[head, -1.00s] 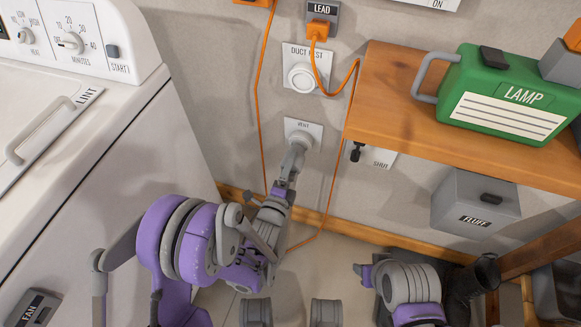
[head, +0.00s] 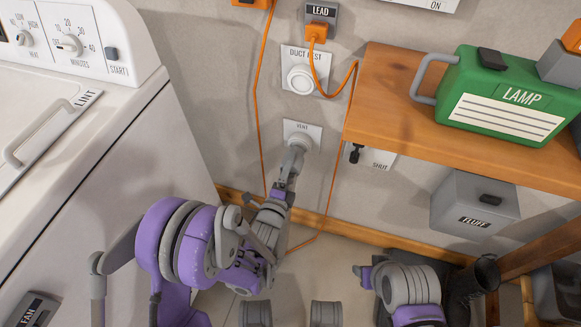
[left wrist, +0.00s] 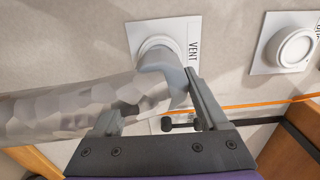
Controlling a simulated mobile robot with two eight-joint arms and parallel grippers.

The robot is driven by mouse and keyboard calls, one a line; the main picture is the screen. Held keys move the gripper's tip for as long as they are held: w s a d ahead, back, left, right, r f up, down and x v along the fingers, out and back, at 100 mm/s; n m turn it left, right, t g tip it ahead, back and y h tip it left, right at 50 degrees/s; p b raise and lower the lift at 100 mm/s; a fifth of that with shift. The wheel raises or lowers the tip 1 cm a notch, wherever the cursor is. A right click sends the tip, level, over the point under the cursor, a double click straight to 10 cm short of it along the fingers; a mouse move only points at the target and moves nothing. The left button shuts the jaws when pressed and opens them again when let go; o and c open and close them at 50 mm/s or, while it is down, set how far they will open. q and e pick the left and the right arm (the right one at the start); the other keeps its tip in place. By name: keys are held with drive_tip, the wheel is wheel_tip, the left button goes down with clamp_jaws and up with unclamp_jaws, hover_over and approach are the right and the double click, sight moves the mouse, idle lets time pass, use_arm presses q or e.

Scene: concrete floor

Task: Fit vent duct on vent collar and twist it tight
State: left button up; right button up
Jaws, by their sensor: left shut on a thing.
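The vent duct (left wrist: 65,108) is a silver, crinkled foil hose in the left wrist view, running in from the left edge to a smooth grey end piece (left wrist: 162,72). That end meets the round white vent collar (left wrist: 150,44) on the wall plate marked VENT; how deep it sits is hidden. In the head view the vent collar (head: 301,141) is partly covered by my left gripper (head: 294,160), which reaches up to it. In the left wrist view my left gripper (left wrist: 152,98) is shut around the duct's end.
The DUCT TEST collar (head: 301,78) is above, with an orange cord (head: 262,110) hanging alongside. The white dryer (head: 120,130) stands left.

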use_arm(q)
drive_tip(key=shift+p+x, duration=0.4)
drive_tip(key=shift+x, duration=1.6)
use_arm(e)
drive_tip(key=shift+s+r, duration=0.1)
drive_tip(key=shift+r, duration=0.3)
use_arm(q)
drive_tip(key=o, duration=1.4)
drive_tip(key=shift+o, duration=0.2)
